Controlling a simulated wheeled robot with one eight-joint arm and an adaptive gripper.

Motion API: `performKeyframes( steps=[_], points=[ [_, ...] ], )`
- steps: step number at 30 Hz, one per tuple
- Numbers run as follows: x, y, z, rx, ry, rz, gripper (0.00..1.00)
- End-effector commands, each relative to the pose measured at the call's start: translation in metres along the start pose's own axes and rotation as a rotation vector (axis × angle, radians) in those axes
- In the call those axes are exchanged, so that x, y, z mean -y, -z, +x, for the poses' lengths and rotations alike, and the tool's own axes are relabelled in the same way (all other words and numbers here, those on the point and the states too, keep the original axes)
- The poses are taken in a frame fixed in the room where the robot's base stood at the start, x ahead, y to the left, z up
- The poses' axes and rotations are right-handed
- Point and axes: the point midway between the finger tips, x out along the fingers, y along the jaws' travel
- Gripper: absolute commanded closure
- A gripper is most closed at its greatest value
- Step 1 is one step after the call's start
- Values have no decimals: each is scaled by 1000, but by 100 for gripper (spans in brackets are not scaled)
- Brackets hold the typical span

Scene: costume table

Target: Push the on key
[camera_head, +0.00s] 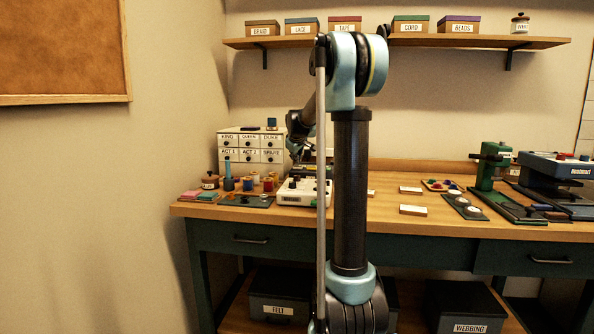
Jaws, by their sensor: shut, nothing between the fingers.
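A white control box (296,197) with several small dark and coloured keys on top stands at the front left of the wooden table (385,215). Any lettering on its keys is too small to read, so I cannot tell which one is the on key. My gripper (296,158) is shut, small and dark in this view, and points down above or behind the box. Whether it touches the box cannot be told. My own arm column hides the box's right side.
A white drawer cabinet (240,150) stands behind on the left. Spools (268,184) and a blue bottle (228,177) are left of the box. A green press (489,168) and a blue machine (560,170) stand at right. A shelf (420,41) with labelled boxes hangs above.

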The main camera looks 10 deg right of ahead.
Motion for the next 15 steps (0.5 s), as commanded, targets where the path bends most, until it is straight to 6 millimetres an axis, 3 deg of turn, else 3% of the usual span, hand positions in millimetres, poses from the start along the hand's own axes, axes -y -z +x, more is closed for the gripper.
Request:
performKeyframes(
  steps=[15],
  points=[
    [-5, 5, -7, 0, 0, 0, 100]
  ],
)
